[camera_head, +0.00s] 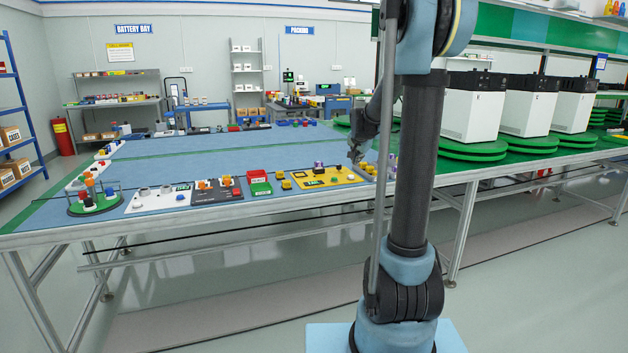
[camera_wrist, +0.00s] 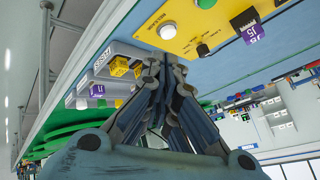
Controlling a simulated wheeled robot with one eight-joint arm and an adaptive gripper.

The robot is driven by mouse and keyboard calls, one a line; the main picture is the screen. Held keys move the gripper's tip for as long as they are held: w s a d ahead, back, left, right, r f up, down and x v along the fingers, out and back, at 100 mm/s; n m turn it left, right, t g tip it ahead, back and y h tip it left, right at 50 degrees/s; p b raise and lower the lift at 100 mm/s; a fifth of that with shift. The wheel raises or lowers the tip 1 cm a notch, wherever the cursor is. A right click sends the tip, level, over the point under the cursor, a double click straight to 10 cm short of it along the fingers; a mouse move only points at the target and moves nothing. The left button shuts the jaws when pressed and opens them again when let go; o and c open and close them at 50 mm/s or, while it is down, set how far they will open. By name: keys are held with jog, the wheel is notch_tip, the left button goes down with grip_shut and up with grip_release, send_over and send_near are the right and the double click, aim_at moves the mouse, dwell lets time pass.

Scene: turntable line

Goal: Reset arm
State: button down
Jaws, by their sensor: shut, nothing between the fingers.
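My gripper (camera_head: 356,157) is at the end of my arm, over the right end of the yellow panel (camera_head: 345,180) on the table. In the wrist view the fingers of my gripper (camera_wrist: 165,68) are together with nothing between them. They are beside the yellow panel (camera_wrist: 178,38), which carries a white round button (camera_wrist: 169,32) and a purple block marked 15 (camera_wrist: 248,32). A grey holder (camera_wrist: 128,50) with yellow blocks (camera_wrist: 118,67) is on the other side of the fingers. My arm column hides part of the table in the head view.
White machines (camera_head: 473,118) stand on green turntables (camera_head: 475,150) to the right. The blue table middle (camera_head: 215,148) is mostly clear.

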jog(key=s+f+n+g, duration=0.3)
jog(key=s+n, duration=0.2)
jog(key=s, duration=2.1)
jog(key=s+f+n+g, duration=0.1)
jog(key=s+f, duration=0.2)
jog(key=s, duration=0.4)
jog(key=s+f+n+g, duration=0.1)
jog(key=s+f, duration=0.2)
jog(key=s, duration=0.4)
jog(key=s+a+f+n+g, duration=0.1)
jog(key=s+f+n, duration=0.1)
jog(key=s+f, duration=0.2)
jog(key=s, duration=0.3)
jog(key=shift+s+y, duration=0.4)
jog(key=shift+f, duration=0.1)
jog(key=shift+w+f, duration=0.2)
jog(key=shift+w, duration=0.25)
